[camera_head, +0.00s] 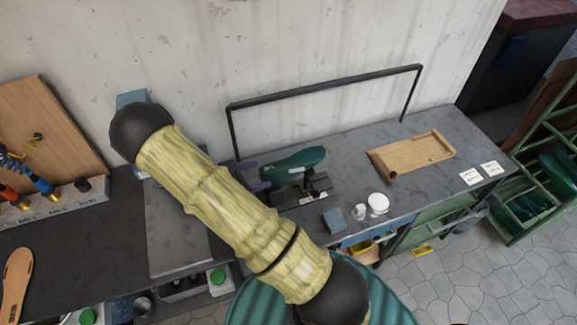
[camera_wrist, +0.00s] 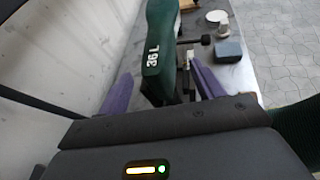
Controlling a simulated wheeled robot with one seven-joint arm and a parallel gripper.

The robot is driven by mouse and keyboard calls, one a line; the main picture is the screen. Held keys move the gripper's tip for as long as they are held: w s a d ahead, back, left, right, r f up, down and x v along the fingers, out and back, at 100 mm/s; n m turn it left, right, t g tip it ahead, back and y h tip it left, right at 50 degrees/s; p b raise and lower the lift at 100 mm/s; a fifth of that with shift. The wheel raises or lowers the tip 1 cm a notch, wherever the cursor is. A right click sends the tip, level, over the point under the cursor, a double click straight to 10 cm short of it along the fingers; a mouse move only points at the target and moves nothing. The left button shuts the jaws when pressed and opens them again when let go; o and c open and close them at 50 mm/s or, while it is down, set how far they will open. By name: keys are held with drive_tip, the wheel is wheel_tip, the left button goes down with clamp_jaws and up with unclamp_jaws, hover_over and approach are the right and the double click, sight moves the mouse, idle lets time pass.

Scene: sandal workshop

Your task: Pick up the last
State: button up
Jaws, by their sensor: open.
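The last (camera_head: 293,163) is dark green with white lettering. It lies on a dark metal fixture (camera_head: 318,186) on the grey workbench. In the wrist view the last (camera_wrist: 160,50) shows its marked end close up, between the two purple fingers of my gripper (camera_wrist: 160,82). The gripper is open, with a gap on the left and the right finger nearer the last; contact cannot be told. In the head view the purple fingers of my gripper (camera_head: 256,176) show at the left end of the last, partly hidden behind my arm.
A blue-grey block (camera_head: 334,220), white round lids (camera_head: 378,203) and a wooden tray (camera_head: 412,156) stand to the right on the bench. A black rail (camera_head: 325,86) rises behind, near the wall. A green rack (camera_head: 545,175) stands at the far right.

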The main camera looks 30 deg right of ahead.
sight(268, 168)
drive_tip(key=shift+d, duration=0.15)
drive_tip(key=shift+d, duration=0.25)
drive_tip(key=p+x, duration=0.2)
drive_tip(key=x, duration=0.2)
drive_tip(key=shift+w+d+f, duration=0.15)
drive_tip(key=shift+d, duration=0.15)
drive_tip(key=shift+c, duration=0.5)
drive_tip(key=c, duration=1.3)
drive_tip(key=shift+w+r, duration=0.1)
drive_tip(key=shift+r, duration=0.4)
drive_tip(key=shift+c, duration=0.3)
wheel_tip(268, 168, up, 9)
drive_tip(key=shift+r+b, duration=0.1)
drive_tip(key=shift+b, duration=0.8)
clamp_jaws()
